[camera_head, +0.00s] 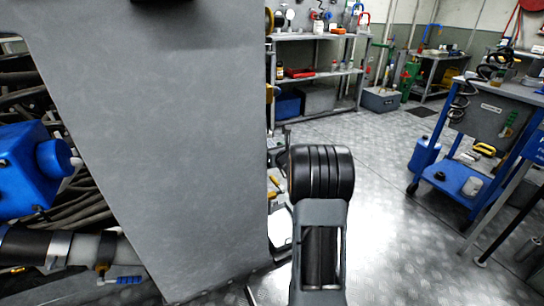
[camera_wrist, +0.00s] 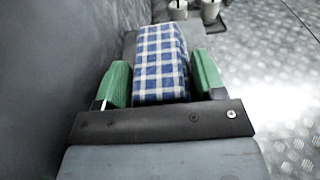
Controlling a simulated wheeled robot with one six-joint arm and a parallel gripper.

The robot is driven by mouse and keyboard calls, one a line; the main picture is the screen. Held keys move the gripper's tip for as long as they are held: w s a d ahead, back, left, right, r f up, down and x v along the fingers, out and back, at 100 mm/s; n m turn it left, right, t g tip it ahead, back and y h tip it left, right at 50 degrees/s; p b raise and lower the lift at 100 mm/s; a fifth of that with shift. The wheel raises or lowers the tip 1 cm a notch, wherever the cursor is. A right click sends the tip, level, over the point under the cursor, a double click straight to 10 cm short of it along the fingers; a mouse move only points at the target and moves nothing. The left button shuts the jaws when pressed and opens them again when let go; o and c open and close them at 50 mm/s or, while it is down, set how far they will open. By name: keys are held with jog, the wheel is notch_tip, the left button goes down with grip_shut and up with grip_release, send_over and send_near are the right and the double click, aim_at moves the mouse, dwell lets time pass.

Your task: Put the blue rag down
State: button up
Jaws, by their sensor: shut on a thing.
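The blue rag (camera_wrist: 158,65) is a blue and white checked cloth in the wrist view. It lies between the two green fingers of my gripper (camera_wrist: 160,84), which is shut on it. A grey surface shows just beyond and beside the rag; I cannot tell whether the rag touches it. In the head view my arm stands in the middle, and the rag and gripper fingers are hidden there.
A large grey panel (camera_head: 165,140) stands close to the left of my arm. A blue cart (camera_head: 455,182) is at the right. Metal shelves (camera_head: 318,76) stand at the back. The diamond-plate floor (camera_head: 385,230) between is mostly clear.

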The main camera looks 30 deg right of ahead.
jog(key=shift+a+f+b, duration=0.15)
jog(key=shift+f+b, duration=0.2)
jog(key=shift+f, duration=0.3)
jog(key=shift+r, duration=0.15)
jog(key=o, duration=0.9)
